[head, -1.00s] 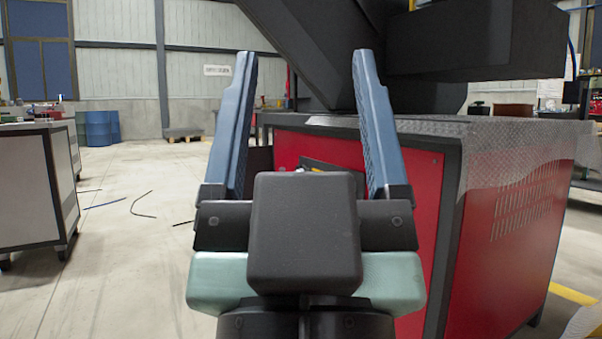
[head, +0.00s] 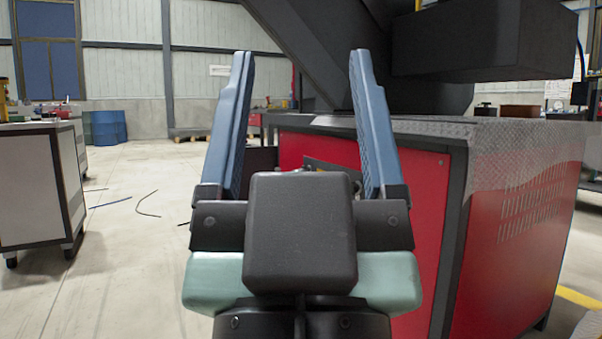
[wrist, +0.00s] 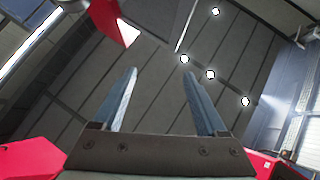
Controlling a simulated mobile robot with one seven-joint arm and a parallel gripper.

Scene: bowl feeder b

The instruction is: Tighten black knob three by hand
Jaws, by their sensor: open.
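My gripper (head: 300,56) is open and empty, with its two blue fingers pointing up in front of the camera in the head view. The wrist view shows the same open fingers (wrist: 160,74) against the hall's ceiling, with nothing between them. Behind the gripper in the head view stands a red machine cabinet (head: 417,190) with a dark frame and a metal top. My gripper hides part of its front. Black knob three cannot be made out in either view.
A large dark machine body (head: 470,40) overhangs the cabinet. A white and grey workbench (head: 30,185) stands at the left, and blue barrels (head: 106,127) stand farther back. Thin cables (head: 147,203) lie on the floor. Open floor lies between the bench and the cabinet.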

